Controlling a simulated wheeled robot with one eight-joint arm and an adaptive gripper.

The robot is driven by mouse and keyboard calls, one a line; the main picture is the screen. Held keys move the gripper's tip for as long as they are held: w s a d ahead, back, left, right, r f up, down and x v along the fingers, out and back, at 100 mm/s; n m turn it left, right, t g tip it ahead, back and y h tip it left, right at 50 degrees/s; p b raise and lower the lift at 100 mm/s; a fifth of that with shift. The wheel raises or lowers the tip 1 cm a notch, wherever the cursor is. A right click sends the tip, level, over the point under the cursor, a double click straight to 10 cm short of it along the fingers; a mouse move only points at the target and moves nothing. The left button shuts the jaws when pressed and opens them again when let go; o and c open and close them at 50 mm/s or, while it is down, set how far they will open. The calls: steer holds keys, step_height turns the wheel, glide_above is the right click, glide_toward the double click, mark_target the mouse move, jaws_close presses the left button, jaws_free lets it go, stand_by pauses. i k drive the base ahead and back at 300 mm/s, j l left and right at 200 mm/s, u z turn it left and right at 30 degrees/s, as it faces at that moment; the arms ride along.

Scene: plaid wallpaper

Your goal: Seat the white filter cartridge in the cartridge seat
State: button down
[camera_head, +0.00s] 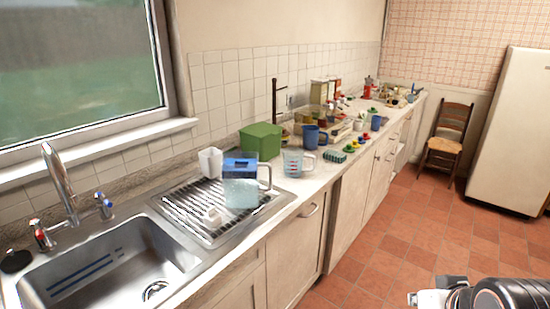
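A small white piece (212,216), which looks like the filter cartridge, lies on the ribbed metal drainboard (185,206) right of the sink. Behind it stands a pitcher (240,193) with a clear pale-blue body, a dark blue upper part (240,166) and a white handle on its right side. The cartridge seat cannot be made out; it may be inside the blue part. My gripper (424,298) shows only partly at the bottom right, over the floor and well away from the counter. Its fingers are not clear enough to tell whether they are open.
A white cup (210,161), a green box (260,141) and a clear measuring jug (293,162) stand close around the pitcher. The sink (110,262) and tap (60,180) are at left. Several mugs and small items crowd the far counter. The tiled floor (375,250) is clear.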

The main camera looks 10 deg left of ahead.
mark_target(239, 170)
steer(key=u, duration=1.2)
